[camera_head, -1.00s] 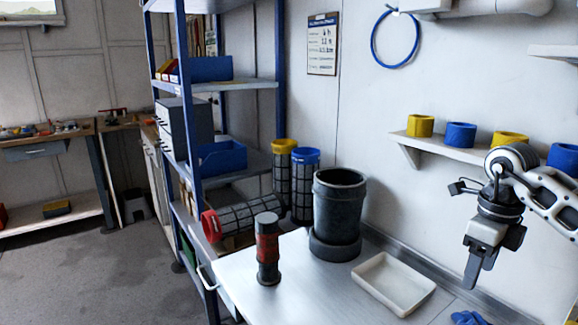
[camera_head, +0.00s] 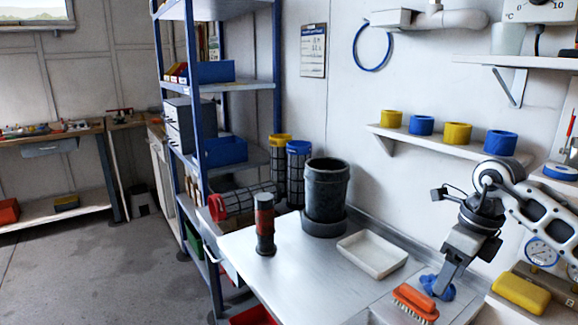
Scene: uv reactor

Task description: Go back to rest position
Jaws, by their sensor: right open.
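My right gripper (camera_head: 446,279) hangs fingers down over the right part of the metal table (camera_head: 290,275), in front of the wall. It is open, and nothing shows between its fingers. A crumpled blue cloth or glove (camera_head: 431,288) lies just behind and below its fingertips; I cannot tell whether they touch it. An orange brush (camera_head: 415,303) lies to the lower left of the gripper. My left gripper is not in view.
On the table stand a dark reactor vessel (camera_head: 326,190), a red and black cylinder (camera_head: 265,225) and a white tray (camera_head: 372,254). A wall shelf (camera_head: 440,144) with yellow and blue rings is above. A yellow case (camera_head: 521,293) lies right. The table's left front is clear.

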